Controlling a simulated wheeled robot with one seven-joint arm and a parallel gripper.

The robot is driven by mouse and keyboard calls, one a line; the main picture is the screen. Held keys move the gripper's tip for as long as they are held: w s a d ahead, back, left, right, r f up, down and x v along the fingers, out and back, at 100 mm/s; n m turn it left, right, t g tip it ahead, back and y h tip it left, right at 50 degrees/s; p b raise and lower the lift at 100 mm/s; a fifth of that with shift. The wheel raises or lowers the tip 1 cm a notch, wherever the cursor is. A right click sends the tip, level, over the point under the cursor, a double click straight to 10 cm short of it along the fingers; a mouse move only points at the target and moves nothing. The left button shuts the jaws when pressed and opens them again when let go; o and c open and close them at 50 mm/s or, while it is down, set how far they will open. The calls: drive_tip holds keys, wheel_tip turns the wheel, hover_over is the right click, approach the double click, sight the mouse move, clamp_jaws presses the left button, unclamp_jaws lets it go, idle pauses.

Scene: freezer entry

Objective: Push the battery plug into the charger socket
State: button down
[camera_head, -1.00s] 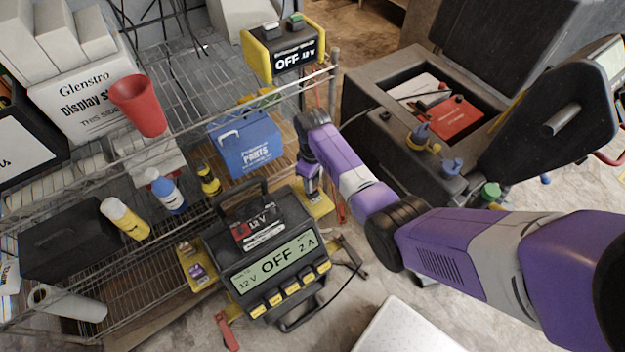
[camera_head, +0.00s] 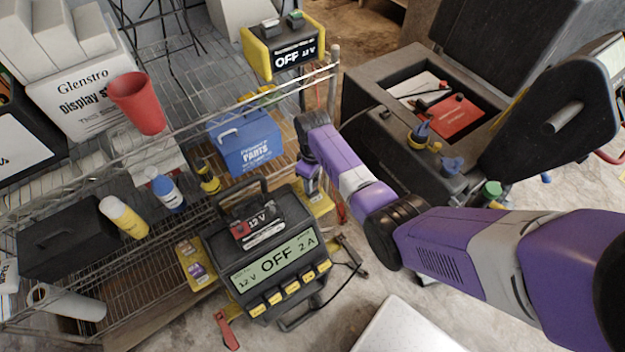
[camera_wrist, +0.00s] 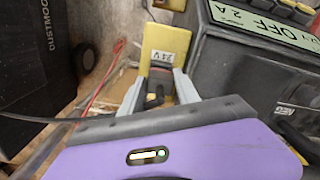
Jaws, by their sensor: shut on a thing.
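The charger (camera_head: 268,262) stands by the wire shelf in the head view, its display reading OFF, 12 V, 2 A. A yellow plate (camera_head: 322,204) juts from its right side. My gripper (camera_head: 314,194) points down at this plate. In the wrist view my gripper (camera_wrist: 158,84) is shut on a dark plug (camera_wrist: 155,90), with a grey finger on each side. The plug's front lies close to the labelled yellow piece (camera_wrist: 165,45). The socket opening is hidden, and I cannot tell whether the plug touches or enters it. The charger's dark side (camera_wrist: 225,75) is to the right.
The wire shelf (camera_head: 180,135) is at left and behind, holding a blue parts box (camera_head: 245,140), bottles and a second yellow charger (camera_head: 283,50). An open dark case (camera_head: 400,150) with cables stands at right. A red clamp (camera_head: 227,332) lies in front of the charger.

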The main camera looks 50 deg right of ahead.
drive_tip(key=shift+f+b, duration=0.6)
drive_tip(key=shift+f, duration=0.25)
drive_tip(key=c, duration=0.8)
unclamp_jaws()
drive_tip(key=shift+r+p, duration=0.4)
drive_tip(key=shift+r, duration=3.5)
